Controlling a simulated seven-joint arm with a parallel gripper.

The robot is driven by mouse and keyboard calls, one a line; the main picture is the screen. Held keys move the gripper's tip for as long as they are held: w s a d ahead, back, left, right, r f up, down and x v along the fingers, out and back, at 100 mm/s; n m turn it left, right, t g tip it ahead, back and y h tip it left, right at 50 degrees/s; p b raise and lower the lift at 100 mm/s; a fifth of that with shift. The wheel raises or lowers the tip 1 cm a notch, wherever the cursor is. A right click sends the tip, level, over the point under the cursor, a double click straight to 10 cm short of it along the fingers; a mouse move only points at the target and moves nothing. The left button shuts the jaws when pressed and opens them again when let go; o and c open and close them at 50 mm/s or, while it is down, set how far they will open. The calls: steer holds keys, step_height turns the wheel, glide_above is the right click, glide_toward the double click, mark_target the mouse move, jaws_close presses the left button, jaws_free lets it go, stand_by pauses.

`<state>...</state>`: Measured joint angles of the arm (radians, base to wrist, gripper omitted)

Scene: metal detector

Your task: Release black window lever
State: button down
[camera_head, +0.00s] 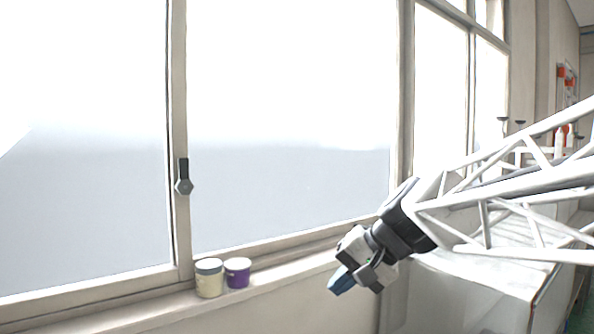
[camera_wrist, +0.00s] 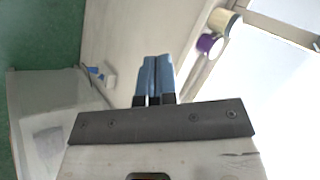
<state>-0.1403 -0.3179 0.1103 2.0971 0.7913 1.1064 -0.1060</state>
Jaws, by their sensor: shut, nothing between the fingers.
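The black window lever (camera_head: 184,177) is on the upright frame post between two panes in the head view. Its dark arm points straight up from a grey hexagonal base. My gripper (camera_head: 341,281) is well to the right of and below the lever, in front of the wall under the sill, and touches nothing. Its blue fingers also show in the wrist view (camera_wrist: 154,78), pressed side by side with nothing between them. The lever does not show in the wrist view.
On the sill (camera_head: 275,284) stand a cream jar (camera_head: 209,281) and a purple jar (camera_head: 238,274), side by side below and right of the lever. A white box-like surface (camera_head: 480,287) lies under my arm at right.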

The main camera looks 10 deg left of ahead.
steer(key=w+a+r+g+y, duration=0.1)
steer(key=w+a+r+y, duration=0.9)
steer(key=w+a+r, duration=0.8)
steer(key=w+a, duration=0.2)
steer(key=a, duration=0.1)
steer(key=shift+r+n+g, duration=0.2)
steer(key=shift+n+g, duration=0.1)
steer(key=shift+g, duration=0.1)
glide_toward(183, 176)
steer(key=w+a+r, duration=0.3)
steer(key=w+a, duration=0.1)
steer(key=a, duration=0.1)
steer(key=shift+s+a+f, duration=0.2)
steer(key=shift+s+a, duration=0.5)
steer(key=shift+s, duration=0.25)
